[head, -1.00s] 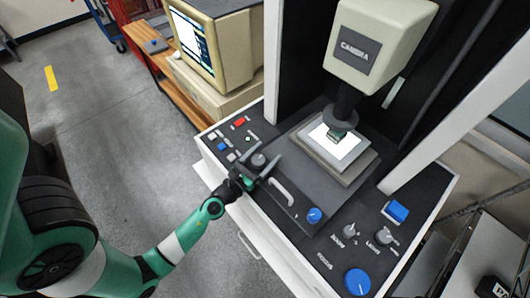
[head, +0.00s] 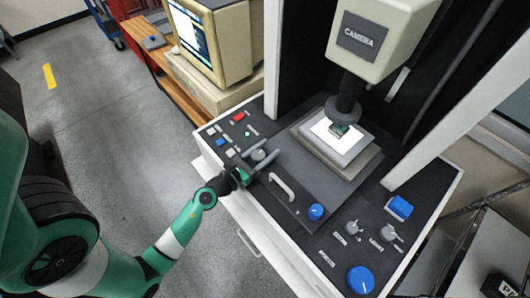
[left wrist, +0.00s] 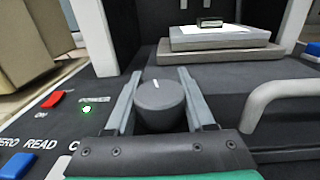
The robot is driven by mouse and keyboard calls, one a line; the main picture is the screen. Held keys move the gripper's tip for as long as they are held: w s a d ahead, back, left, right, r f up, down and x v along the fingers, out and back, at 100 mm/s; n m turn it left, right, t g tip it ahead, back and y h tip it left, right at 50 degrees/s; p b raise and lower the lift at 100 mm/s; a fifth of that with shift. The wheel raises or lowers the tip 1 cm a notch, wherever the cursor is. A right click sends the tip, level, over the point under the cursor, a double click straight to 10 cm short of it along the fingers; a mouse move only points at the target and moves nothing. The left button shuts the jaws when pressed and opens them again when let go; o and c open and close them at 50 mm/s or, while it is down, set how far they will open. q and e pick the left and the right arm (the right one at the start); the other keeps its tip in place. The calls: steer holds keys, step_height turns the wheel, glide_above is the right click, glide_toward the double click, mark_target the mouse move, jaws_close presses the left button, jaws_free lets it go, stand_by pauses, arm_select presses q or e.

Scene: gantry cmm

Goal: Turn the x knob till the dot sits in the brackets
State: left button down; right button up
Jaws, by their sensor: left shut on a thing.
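The grey x knob (left wrist: 160,104) stands between the two fingers of my left gripper (left wrist: 163,95) in the left wrist view. The fingers are shut on its sides. A white mark on its top points away from the gripper, slightly left. In the head view the same knob (head: 258,155) sits on the left part of the black panel, with my left gripper (head: 262,160) at it, reaching in from the front left. The monitor (head: 192,42) shows a pale window on a blue screen. Any dot or brackets are too small to make out. My right gripper is out of view.
A pale curved handle (head: 283,188) and a blue knob (head: 316,211) lie right of the gripper. Red, blue and white buttons (head: 239,117) and a lit green lamp (left wrist: 87,109) are on the left. The stepped stage (head: 360,155) stands behind, under the camera head (head: 375,35).

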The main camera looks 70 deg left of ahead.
arm_select(q)
steer(key=shift+d+f+m+t+h+b, duration=0.15)
steer(key=shift+m+t+h+b, duration=0.3)
steer(key=shift+m+h, duration=0.55)
steer(key=shift+w+d+m+h, duration=0.15)
steer(key=shift+m+h, duration=0.1)
steer(key=shift+h, duration=0.4)
steer(key=shift+s+d+m+h, duration=0.15)
steer(key=shift+m+h, duration=0.1)
steer(key=shift+h, duration=0.4)
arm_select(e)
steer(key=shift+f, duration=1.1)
arm_select(q)
steer(key=shift+w, duration=0.1)
steer(key=shift+c, duration=1.3)
jaws_free()
steer(key=s, duration=0.6)
steer(key=s+d, duration=0.1)
steer(key=s, duration=0.3)
steer(key=shift+s, duration=0.1)
steer(key=shift+s+d, duration=0.25)
steer(key=shift+s, duration=0.45)
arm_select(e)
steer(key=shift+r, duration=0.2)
